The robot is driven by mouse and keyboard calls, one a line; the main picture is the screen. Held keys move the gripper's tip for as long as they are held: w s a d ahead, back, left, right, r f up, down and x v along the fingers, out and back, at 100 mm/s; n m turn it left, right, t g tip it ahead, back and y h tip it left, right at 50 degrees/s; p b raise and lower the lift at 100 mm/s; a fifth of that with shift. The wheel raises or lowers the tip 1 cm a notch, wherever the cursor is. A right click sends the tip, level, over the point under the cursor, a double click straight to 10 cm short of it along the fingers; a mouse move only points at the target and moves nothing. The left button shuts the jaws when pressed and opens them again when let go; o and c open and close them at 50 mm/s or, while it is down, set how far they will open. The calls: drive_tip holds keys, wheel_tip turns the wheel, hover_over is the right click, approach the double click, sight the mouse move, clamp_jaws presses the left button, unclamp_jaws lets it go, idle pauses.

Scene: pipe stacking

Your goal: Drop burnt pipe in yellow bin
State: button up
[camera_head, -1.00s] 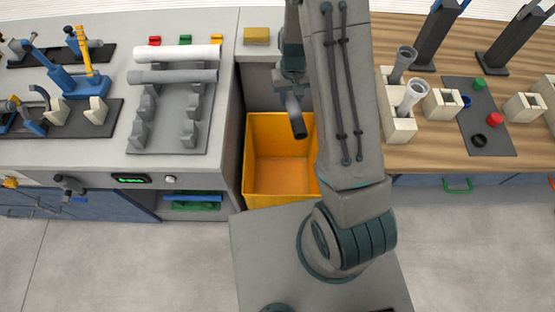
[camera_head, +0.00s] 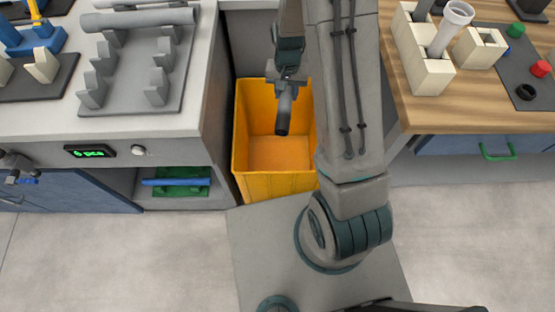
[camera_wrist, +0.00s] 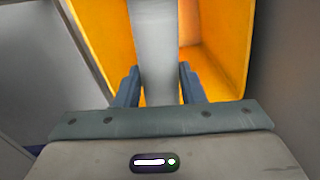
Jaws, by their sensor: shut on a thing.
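The burnt pipe (camera_head: 284,113) is a dark grey tube with a blackened lower end in the head view. My gripper (camera_head: 287,84) is shut on it and holds it steeply tilted over the yellow bin. In the wrist view the pipe (camera_wrist: 156,55) runs between the two fingers of my gripper (camera_wrist: 160,88), looking plain grey there. The yellow bin (camera_head: 275,186) stands open on the floor between the two counters, and its inside also shows in the wrist view (camera_wrist: 222,45). The bin's visible floor looks empty; my arm hides part of its right side.
A grey counter (camera_head: 140,122) with a pipe rack (camera_head: 135,72) stands at the left. A wooden table (camera_head: 440,100) with a cream block holder (camera_head: 425,70) and upright pipes stands at the right. The bin's walls rise close around the pipe.

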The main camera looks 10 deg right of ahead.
wheel_tip(320, 180, down, 8)
drive_tip(key=m+b, duration=0.1)
drive_tip(key=b, duration=0.5)
drive_tip(key=shift+s, duration=0.3)
wheel_tip(320, 180, down, 6)
drive_tip(key=b, duration=0.4)
drive_tip(key=shift+r+b, duration=0.2)
drive_tip(key=shift+b, duration=0.15)
drive_tip(key=o, duration=1.1)
wheel_tip(320, 180, up, 14)
drive_tip(key=p, duration=0.4)
